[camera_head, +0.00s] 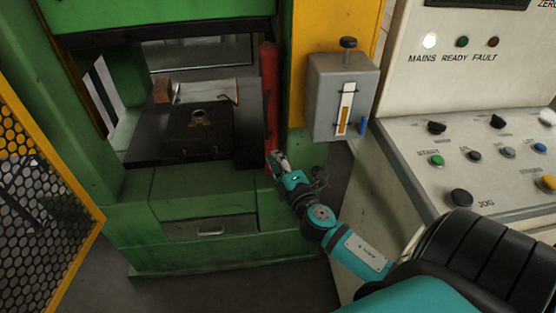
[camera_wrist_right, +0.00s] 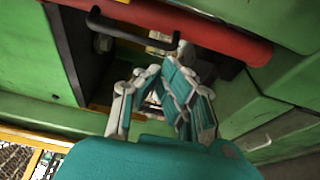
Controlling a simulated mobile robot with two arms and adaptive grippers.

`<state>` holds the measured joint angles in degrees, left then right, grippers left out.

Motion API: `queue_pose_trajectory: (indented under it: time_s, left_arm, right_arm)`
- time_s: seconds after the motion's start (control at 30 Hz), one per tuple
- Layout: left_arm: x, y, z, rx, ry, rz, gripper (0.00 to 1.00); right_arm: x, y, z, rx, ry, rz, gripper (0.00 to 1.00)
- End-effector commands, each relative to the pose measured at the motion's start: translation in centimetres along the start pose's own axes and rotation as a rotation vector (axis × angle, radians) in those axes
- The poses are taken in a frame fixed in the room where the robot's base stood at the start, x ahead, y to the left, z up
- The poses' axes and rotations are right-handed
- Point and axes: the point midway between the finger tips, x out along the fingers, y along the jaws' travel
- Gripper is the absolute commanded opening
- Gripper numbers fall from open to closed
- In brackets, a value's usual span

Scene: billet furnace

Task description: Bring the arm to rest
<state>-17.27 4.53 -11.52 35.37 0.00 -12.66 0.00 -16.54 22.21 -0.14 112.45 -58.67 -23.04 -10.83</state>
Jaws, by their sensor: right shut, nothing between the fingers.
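My right arm comes in from the lower right in the head view, and its gripper (camera_head: 279,163) is shut with nothing held. It is beside the lower end of the red vertical cylinder (camera_head: 270,100) on the green machine's front. In the right wrist view the gripper fingers (camera_wrist_right: 163,92) show close up, below the red cylinder (camera_wrist_right: 200,30) and a black bar handle (camera_wrist_right: 130,32). Whether the fingers touch the machine, I cannot tell. My left gripper is in neither view.
The green machine (camera_head: 190,190) has an open bay with a dark bed (camera_head: 180,135) and a drawer below. A grey box with a gauge (camera_head: 340,95) sits right of the red cylinder. A control panel (camera_head: 480,150) stands at right, a yellow-framed mesh guard (camera_head: 35,190) at left.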

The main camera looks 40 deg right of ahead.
Motion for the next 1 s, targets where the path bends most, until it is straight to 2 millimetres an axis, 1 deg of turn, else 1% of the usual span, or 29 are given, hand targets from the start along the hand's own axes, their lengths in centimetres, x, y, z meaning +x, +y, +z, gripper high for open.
queue_pose_trajectory:
  time_s: [0.03,0.13,0.33,0.4,0.47,0.57,0.6,0.67,0.7,0.77,0.8,0.87,0.9,0.97,1.0]
  left_arm:
    - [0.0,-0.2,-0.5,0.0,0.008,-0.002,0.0]
    - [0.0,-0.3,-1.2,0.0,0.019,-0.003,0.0]
    - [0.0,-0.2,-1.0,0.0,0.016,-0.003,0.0]
    - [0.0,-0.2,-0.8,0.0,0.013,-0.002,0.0]
    - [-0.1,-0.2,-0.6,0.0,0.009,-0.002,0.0]
    - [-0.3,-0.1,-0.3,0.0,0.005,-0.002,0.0]
    - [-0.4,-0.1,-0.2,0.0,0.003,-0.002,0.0]
    - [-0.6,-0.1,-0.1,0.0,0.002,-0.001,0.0]
    - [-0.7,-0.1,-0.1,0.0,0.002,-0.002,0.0]
    - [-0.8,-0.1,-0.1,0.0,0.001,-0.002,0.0]
    - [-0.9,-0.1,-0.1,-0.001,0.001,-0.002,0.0]
    - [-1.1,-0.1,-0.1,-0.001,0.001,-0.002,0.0]
    - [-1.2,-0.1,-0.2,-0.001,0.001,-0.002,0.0]
    - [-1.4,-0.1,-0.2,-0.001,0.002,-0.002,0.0]
    - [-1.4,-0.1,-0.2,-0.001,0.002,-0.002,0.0]
  right_arm:
    - [0.0,0.0,0.0,0.0,0.0,0.0,0.0]
    - [0.0,0.0,0.0,0.0,0.0,0.0,0.0]
    - [0.0,0.0,0.0,0.0,0.0,-0.001,0.0]
    - [0.0,-0.7,0.1,0.007,-0.002,-0.015,0.0]
    - [-0.1,-2.1,0.1,0.024,-0.005,-0.046,0.0]
    - [-0.5,-6.9,0.4,0.084,-0.019,-0.15,0.0]
    - [-0.9,-9.5,0.6,0.118,-0.029,-0.207,0.0]
    - [-1.9,-13.8,0.7,0.178,-0.049,-0.3,0.0]
    - [-2.8,-16.8,0.8,0.221,-0.064,-0.366,0.0]
    - [-4.5,-21.1,0.8,0.284,-0.092,-0.461,0.0]
    - [-5.9,-23.9,0.8,0.327,-0.113,-0.522,0.0]
    - [-8.2,-27.9,0.7,0.392,-0.149,-0.614,0.0]
    - [-10.0,-30.5,0.5,0.434,-0.176,-0.674,0.0]
    - [-12.9,-34.0,0.4,0.495,-0.221,-0.76,0.0]
    - [-15.0,-36.3,0.2,0.536,-0.254,-0.817,0.0]
